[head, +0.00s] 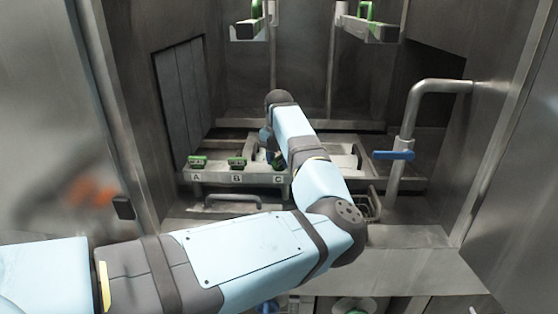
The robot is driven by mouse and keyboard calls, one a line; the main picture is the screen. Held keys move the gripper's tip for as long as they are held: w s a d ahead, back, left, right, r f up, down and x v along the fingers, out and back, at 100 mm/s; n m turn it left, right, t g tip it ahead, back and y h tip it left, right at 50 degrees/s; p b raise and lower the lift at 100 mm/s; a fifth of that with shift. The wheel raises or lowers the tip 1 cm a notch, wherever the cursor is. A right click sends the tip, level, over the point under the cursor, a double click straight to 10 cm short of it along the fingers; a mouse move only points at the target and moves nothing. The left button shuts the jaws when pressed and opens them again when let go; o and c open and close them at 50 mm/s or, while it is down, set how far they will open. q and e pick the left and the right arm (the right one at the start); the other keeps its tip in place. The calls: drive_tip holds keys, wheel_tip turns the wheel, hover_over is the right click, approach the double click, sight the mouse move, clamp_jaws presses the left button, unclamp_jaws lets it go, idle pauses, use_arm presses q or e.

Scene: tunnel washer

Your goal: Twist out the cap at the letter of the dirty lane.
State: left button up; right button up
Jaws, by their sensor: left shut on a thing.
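A steel rail with the letters A, B and C (236,179) on its front face runs across the back of the washer chamber. A green cap stands above letter A (198,162) and another above letter B (237,162). A small green part, the cap at C (279,158), shows beside my left gripper (267,155). The left gripper points down at the C end of the rail, shut on this cap as far as I can tell; my wrist and forearm hide most of it. My right gripper is not in view. Which lane is dirty cannot be told.
A bent steel pipe (407,122) with a blue valve handle (393,155) stands to the right. Two overhead rails with green clips, left (249,32) and right (370,30), hang above. Steel walls close both sides. A loop handle (233,199) lies below the lettered rail.

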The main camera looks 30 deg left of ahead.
use_arm(q)
wheel_tip(320, 180, up, 2)
drive_tip(key=shift+s+r+p, duration=0.1)
drive_tip(key=shift+p, duration=0.25)
drive_tip(key=shift+r+p, duration=0.95)
drive_tip(key=shift+r, duration=1.05)
